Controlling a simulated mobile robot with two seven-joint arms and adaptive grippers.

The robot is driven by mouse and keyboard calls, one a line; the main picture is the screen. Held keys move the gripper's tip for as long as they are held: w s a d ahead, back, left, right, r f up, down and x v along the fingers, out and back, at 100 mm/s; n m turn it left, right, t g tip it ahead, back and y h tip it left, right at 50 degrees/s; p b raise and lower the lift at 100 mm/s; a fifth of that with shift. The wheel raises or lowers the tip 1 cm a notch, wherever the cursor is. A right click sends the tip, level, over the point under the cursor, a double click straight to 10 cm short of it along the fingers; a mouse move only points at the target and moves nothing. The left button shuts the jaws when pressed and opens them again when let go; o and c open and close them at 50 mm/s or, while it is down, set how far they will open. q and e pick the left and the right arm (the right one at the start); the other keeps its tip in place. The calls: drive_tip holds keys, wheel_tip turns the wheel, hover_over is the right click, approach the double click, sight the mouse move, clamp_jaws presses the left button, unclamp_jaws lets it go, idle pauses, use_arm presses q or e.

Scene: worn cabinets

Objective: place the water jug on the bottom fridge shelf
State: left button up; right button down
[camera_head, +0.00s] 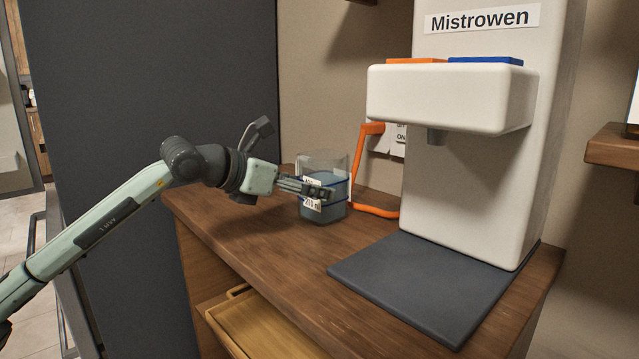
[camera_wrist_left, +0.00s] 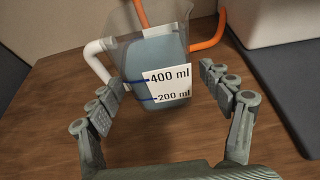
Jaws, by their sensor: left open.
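The water jug (camera_head: 325,205) is a clear, squarish container with bluish water, standing upright on the wooden counter. In the left wrist view the jug (camera_wrist_left: 153,62) shows a white label reading 400 ml and 200 ml. A white bar like a handle (camera_wrist_left: 99,60) shows at its left side. My left gripper (camera_head: 316,190) is in front of the jug in the head view. In the wrist view its fingers (camera_wrist_left: 168,92) are open, spread to either side of the jug's near face, with gaps visible. The fridge shelf cannot be identified. My right gripper is not in view.
A white dispenser marked Mistrowen (camera_head: 467,160) stands on the right, with a dark mat (camera_head: 430,285) before it. An orange bent tube or handle (camera_head: 370,165) is behind the jug. An open drawer (camera_head: 262,325) juts out below the wooden counter (camera_head: 235,225). A dark tall panel (camera_head: 150,80) stands left.

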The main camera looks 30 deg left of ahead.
use_arm(q)
drive_tip(key=x, duration=0.1)
drive_tip(key=p+x, duration=0.1)
drive_tip(key=x, duration=0.1)
drive_tip(key=p+x, duration=0.1)
drive_tip(key=x, duration=0.1)
drive_tip(key=shift+w+r, duration=0.25)
drive_tip(key=shift+w, duration=0.15)
drive_tip(key=shift+w+f, duration=0.15)
drive_tip(key=c, duration=1.4)
drive_tip(key=shift+c, duration=0.9)
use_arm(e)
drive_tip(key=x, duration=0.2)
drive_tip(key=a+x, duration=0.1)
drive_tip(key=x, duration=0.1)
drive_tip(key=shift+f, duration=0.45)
use_arm(q)
drive_tip(key=shift+r, duration=0.3)
